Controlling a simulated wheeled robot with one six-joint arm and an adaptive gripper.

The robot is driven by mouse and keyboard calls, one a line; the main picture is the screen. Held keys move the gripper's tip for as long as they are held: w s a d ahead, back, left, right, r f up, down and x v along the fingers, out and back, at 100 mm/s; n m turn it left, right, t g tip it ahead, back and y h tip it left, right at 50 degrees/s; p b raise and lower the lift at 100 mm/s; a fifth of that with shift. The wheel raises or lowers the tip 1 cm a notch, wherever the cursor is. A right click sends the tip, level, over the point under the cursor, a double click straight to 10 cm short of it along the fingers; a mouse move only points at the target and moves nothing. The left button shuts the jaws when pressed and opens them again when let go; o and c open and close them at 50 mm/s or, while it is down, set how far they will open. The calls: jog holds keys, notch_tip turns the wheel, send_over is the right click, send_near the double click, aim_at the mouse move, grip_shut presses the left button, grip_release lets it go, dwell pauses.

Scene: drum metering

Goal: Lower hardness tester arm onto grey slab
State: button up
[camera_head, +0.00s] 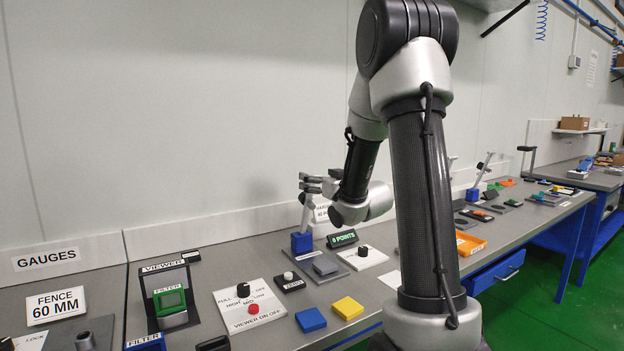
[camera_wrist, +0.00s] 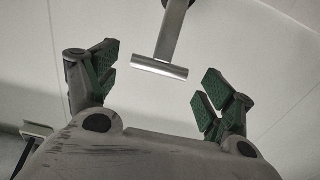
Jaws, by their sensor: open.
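The hardness tester has a blue block (camera_head: 302,242) with a metal arm (camera_head: 305,218) that stands raised, close to upright, above it. A dark grey slab (camera_head: 325,266) lies on the plate in front of the blue block. My gripper (camera_head: 312,184) is at the top of the raised arm, and its fingers partly hide the arm's upper end. In the wrist view my gripper (camera_wrist: 163,80) is open. A T-shaped metal handle (camera_wrist: 160,68) shows between the spread green-padded fingers, with a gap on both sides. Whether it lies fully within finger depth is unclear.
A zero panel (camera_head: 290,281) with a white knob stands left of the slab, and a green-lettered points display (camera_head: 342,239) stands behind right. Blue (camera_head: 311,319) and yellow (camera_head: 347,308) blocks lie on the bench front. The wall is close behind my gripper.

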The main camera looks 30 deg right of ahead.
jog(key=shift+w, duration=1.8)
jog(key=c, duration=1.5)
jog(key=shift+o, duration=0.2)
